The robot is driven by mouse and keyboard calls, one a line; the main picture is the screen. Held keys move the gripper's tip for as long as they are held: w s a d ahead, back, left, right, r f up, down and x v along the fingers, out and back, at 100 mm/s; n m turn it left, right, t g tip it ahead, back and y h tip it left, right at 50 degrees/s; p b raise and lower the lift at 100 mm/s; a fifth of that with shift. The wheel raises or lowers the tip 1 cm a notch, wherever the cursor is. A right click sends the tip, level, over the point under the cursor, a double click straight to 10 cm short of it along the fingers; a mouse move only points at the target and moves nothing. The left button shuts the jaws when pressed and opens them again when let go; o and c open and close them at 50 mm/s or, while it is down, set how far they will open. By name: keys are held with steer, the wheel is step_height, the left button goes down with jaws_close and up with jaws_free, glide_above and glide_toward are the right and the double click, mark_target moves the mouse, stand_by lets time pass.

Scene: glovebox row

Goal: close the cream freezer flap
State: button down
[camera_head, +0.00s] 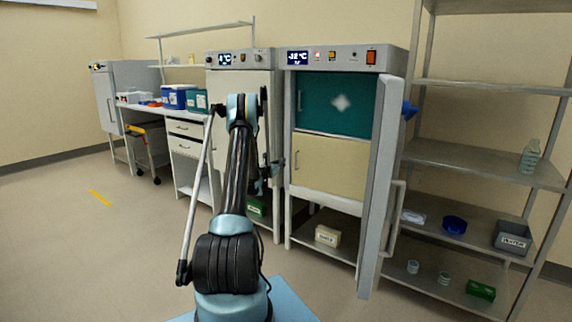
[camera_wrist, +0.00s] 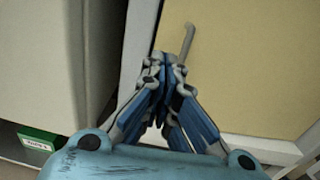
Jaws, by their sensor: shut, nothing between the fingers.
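The cream freezer flap (camera_head: 335,167) is the lower inner flap of the right-hand cabinet, under the teal flap (camera_head: 345,108). It looks flush with the frame in the head view; I cannot tell whether a small gap is left. Its handle (camera_head: 297,160) is at its left edge. In the wrist view the cream flap (camera_wrist: 245,75) fills the right side, with its handle (camera_wrist: 187,42) just beyond my fingertips. My gripper (camera_wrist: 162,65) is shut and empty, in front of the flap's left edge. In the head view my gripper (camera_head: 275,168) is left of the flap; whether it touches is unclear.
The freezer's tall outer door (camera_head: 378,190) stands open to the right, near the grey shelf rack (camera_head: 475,170). A closed white cabinet (camera_head: 262,100) adjoins on the left, partly behind my arm. A cream box (camera_head: 328,236) sits in the open bay below. Floor at left is clear.

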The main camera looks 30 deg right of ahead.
steer(key=v, duration=0.3)
steer(key=shift+s+a, duration=0.15)
steer(key=c, duration=2.1)
jaws_free()
steer(key=shift+s+a, duration=0.15)
steer(key=o, duration=0.4)
steer(key=s+t, duration=0.1)
steer(key=s, duration=0.1)
steer(key=s+r+n+t+y, duration=0.1)
steer(key=s, duration=0.2)
steer(key=s+a+n+t+y, duration=0.1)
steer(key=s, duration=0.2)
steer(key=shift+s+a+r, duration=0.1)
steer(key=shift+s+r, duration=0.15)
steer(key=shift+r, duration=0.1)
steer(key=x, duration=1.7)
steer(key=shift+w, duration=0.1)
jaws_close()
